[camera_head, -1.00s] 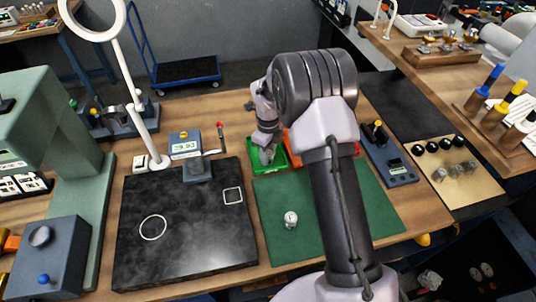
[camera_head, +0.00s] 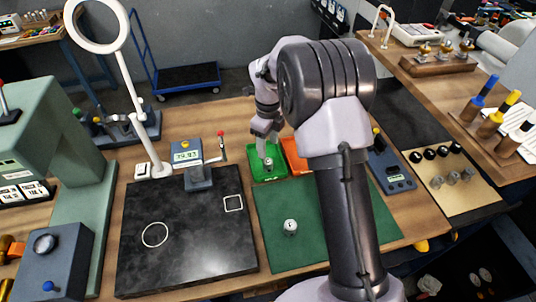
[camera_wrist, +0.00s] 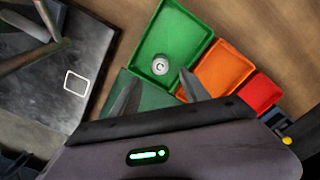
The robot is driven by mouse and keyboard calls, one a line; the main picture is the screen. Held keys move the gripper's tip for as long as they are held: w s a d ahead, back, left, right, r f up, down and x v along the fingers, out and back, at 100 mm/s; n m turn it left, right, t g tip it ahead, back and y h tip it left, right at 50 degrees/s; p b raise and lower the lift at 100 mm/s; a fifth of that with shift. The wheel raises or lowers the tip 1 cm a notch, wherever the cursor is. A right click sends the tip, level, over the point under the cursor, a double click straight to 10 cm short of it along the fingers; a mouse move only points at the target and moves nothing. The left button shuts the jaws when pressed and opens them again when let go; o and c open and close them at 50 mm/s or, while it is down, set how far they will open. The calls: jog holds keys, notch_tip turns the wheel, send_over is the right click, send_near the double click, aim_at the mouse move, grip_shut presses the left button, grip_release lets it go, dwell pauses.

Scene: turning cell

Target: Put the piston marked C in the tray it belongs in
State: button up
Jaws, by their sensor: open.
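A small silvery piston (camera_wrist: 160,65) stands in the green tray (camera_wrist: 148,38), near its front edge. It also shows small in the head view (camera_head: 268,164), just below my gripper (camera_head: 267,143). In the wrist view my gripper (camera_wrist: 158,95) has its fingers spread apart and empty, with the piston beyond the tips. Another piston (camera_head: 290,227) stands upright on the green mat (camera_head: 310,250). I cannot read a letter on either piston. An orange tray (camera_wrist: 212,72) and a red tray (camera_wrist: 257,91) sit beside the green one.
A black stone plate (camera_head: 185,250) with white outlines lies left of the mat. A gauge with a display (camera_head: 187,156) stands at its back edge. A ring lamp (camera_head: 125,40) rises behind. A blue-grey device (camera_head: 392,175) is right of the trays.

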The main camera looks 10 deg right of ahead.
jog(key=s+a+r+n+t+y, duration=0.1)
jog(key=s+r+n, duration=0.45)
jog(key=r, duration=0.45)
jog(key=s+a+r+n+t, duration=0.15)
jog(key=s+r+n, duration=0.25)
jog(key=s+r, duration=0.4)
jog(key=s+r+n+t, duration=0.1)
jog(key=s+n, duration=0.5)
jog(key=s, duration=0.2)
jog(key=s+a+r+n+t+y, duration=0.1)
jog(key=s+r+n+t, duration=0.1)
jog(key=s+n, duration=0.5)
jog(key=s, duration=0.2)
jog(key=shift+s+a, duration=0.25)
jog(key=shift+s, duration=0.05)
notch_tip(320, 180, down, 12)
jog(key=b, duration=1.1)
jog(key=shift+b, duration=0.35)
